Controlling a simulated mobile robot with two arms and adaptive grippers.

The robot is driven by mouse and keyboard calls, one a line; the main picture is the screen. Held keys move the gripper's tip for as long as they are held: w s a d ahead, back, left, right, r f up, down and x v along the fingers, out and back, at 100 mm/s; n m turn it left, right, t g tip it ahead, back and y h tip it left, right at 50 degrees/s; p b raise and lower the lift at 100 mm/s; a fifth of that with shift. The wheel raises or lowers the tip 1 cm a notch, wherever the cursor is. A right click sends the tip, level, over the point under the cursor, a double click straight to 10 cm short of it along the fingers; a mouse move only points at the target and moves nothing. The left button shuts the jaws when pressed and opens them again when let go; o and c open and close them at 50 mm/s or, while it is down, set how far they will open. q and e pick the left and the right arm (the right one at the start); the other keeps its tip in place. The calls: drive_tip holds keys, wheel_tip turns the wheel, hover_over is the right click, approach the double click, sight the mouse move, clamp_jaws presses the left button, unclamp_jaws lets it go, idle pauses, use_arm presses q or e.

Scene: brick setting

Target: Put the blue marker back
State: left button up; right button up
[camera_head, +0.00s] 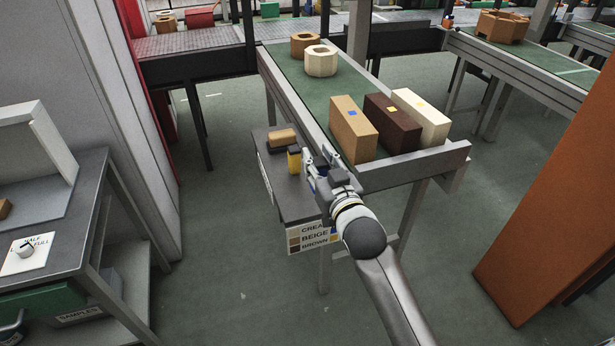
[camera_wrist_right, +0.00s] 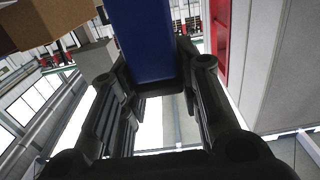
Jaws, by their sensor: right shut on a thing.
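The blue marker (camera_wrist_right: 146,40) shows in the right wrist view as a blue bar between the fingers. My right gripper (camera_wrist_right: 150,88) is shut on it. In the head view my right gripper (camera_head: 316,168) is over the right side of a small grey side stand (camera_head: 300,200), beside the conveyor. The marker is not clear there, mostly hidden by the gripper. A yellow marker (camera_head: 294,160) stands upright on the stand, just left of the gripper. My left gripper is not in view.
The conveyor (camera_head: 297,76) holds a beige brick (camera_head: 352,133) with a blue mark, a brown brick (camera_head: 388,126) and a cream brick (camera_head: 422,118). A tan-topped block (camera_head: 282,137) lies on the stand. A colour sign (camera_head: 313,237) hangs at its front. An orange panel (camera_head: 555,200) stands right.

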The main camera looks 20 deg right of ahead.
drive_tip(key=shift+w+a+f, duration=0.1)
drive_tip(key=shift+w+f, duration=1.15)
drive_tip(key=shift+f, duration=0.45)
drive_tip(key=shift+w+d+f, duration=0.1)
drive_tip(key=shift+w+f, duration=1.15)
drive_tip(key=shift+f, duration=0.4)
drive_tip(key=shift+w+a+f, duration=0.1)
drive_tip(key=shift+w+f, duration=1.15)
drive_tip(key=shift+f, duration=0.45)
drive_tip(key=shift+f, duration=0.2)
drive_tip(key=o, duration=0.8)
drive_tip(key=shift+r, duration=0.25)
drive_tip(key=s, duration=1.2)
drive_tip(key=shift+d+b, duration=0.2)
drive_tip(key=shift+b, duration=0.1)
